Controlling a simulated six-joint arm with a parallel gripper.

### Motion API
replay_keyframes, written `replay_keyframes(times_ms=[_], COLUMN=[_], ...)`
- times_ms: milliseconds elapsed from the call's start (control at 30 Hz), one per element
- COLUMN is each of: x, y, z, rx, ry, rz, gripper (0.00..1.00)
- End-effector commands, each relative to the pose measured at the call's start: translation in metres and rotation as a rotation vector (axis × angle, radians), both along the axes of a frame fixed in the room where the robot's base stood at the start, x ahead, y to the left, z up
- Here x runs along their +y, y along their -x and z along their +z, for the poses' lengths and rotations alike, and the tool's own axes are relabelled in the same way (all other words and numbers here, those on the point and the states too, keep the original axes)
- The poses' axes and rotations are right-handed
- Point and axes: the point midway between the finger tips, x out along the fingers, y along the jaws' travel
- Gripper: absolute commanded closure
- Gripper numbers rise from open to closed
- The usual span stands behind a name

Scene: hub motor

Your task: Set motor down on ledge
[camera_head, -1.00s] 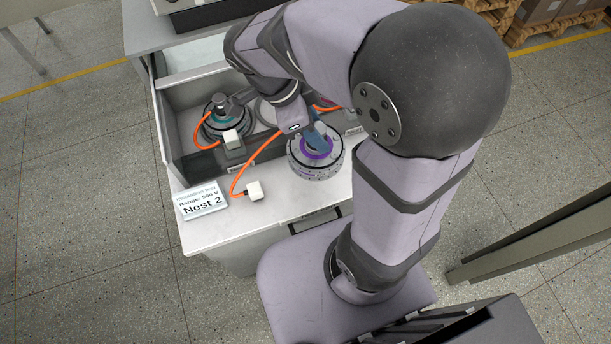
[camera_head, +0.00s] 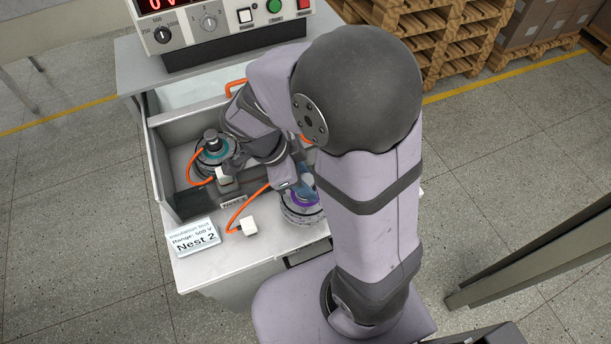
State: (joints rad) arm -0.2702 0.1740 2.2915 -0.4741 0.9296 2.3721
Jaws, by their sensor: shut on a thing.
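The motor (camera_head: 302,212) is a grey drum with a purple ring on top. It is upright at the right part of the white front ledge (camera_head: 205,270), partly hidden by my arm. My gripper (camera_head: 305,186) is shut on the motor's top centre from above; its fingers are mostly hidden. I cannot tell whether the motor's underside touches the ledge. An orange cable leads to a white connector (camera_head: 248,226) lying on the ledge left of the motor.
A second motor with a teal ring (camera_head: 213,152) sits in the left bay behind the ledge. A tester with dials (camera_head: 225,25) is at the back. The ledge's front left is clear.

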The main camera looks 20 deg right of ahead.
Motion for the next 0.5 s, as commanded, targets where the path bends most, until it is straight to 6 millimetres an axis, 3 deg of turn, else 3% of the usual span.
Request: replay_keyframes(times_ms=[133, 500], x=[0.000, 0.000], y=[0.000, 0.000], z=[-0.003, -0.034], rx=[0.001, 0.000], ry=[0.002, 0.001], rz=[0.001, 0.000], gripper=[0.99, 0.99])
